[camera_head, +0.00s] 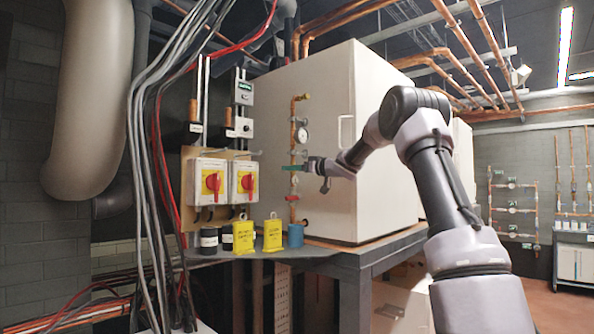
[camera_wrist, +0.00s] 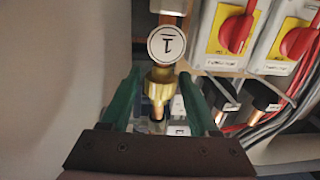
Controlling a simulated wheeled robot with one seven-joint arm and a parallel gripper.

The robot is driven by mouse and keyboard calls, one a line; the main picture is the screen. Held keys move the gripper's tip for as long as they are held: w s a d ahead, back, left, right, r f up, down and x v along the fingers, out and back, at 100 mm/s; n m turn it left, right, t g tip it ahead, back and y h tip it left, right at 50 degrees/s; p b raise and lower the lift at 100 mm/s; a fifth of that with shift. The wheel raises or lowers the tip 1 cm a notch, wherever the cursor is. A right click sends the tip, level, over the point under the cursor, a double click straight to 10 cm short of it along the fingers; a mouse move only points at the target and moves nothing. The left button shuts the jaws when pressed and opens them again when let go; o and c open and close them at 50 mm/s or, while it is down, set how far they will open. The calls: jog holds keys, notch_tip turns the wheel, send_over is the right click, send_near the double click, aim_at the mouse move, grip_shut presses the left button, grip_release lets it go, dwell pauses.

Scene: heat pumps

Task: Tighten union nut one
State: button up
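The brass union nut (camera_wrist: 160,82) sits on a copper pipe, just below a round white tag marked "1" (camera_wrist: 166,45) in the wrist view. My gripper (camera_wrist: 162,76) has its two green fingers on either side of the nut. The fingers look open, with a small gap to the nut on each side. In the head view my gripper (camera_head: 312,165) reaches the vertical copper pipe (camera_head: 295,131) on the front of the white heat pump cabinet (camera_head: 375,190). The nut is too small to make out there.
Two red-and-yellow switches (camera_head: 212,182) (camera_head: 244,181) are on a board to the left. Loose cables hang at left.

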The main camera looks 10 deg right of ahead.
grip_shut()
jog(key=shift+s+a+r+m+t+h, duration=0.1)
jog(key=shift+a+m+t+h, duration=0.05)
jog(key=shift+m+t+h, duration=0.7)
jog(key=m+t+h, duration=0.1)
jog(key=h, duration=0.1)
jog(key=shift+m+h, duration=0.35)
jog(key=shift+d+m+t+h, duration=0.3)
jog(key=shift+m+h, duration=0.2)
jog(key=shift+h, duration=0.3)
jog(key=shift+o, duration=2.2)
grip_release()
jog(key=shift+a, duration=0.1)
